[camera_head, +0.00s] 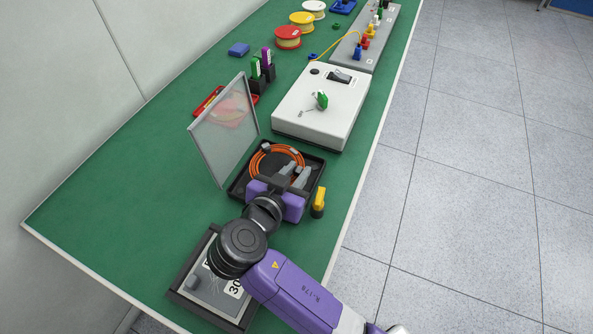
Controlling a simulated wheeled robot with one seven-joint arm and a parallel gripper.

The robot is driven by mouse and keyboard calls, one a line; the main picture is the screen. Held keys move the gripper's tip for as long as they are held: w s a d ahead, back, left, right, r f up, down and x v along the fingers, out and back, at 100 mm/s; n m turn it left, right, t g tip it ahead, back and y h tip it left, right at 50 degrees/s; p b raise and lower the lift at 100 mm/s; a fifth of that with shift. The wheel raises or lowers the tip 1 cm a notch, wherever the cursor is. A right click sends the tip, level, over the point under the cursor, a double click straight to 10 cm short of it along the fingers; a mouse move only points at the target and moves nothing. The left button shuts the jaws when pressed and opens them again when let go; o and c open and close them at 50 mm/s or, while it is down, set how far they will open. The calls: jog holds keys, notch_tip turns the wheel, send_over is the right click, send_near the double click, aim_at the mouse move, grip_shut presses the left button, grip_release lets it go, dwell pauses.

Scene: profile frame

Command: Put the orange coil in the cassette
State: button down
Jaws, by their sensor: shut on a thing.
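The orange coil (265,157), a loop of orange cable, lies in or just over the open black cassette (237,188). The cassette's clear lid (224,131) stands raised along its left side. My gripper (294,178) is over the right part of the cassette, with its grey fingers shut on the coil's near right side. The fingers and the purple gripper body hide that part of the coil and the cassette's near side. I cannot tell whether the coil touches the cassette floor.
A white box (317,115) with a green knob stands behind the cassette. A yellow-and-black item (319,200) stands close to its right. A grey framed panel (207,284) lies in front, under my arm. Spools (288,37) stand farther back. Green tabletop (130,195) is clear at left.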

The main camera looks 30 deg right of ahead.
jog(key=shift+f+b, duration=1)
jog(key=shift+f, duration=0.2)
dwell(0.3)
jog(key=shift+r+p, duration=1.4)
jog(key=shift+r, duration=0.75)
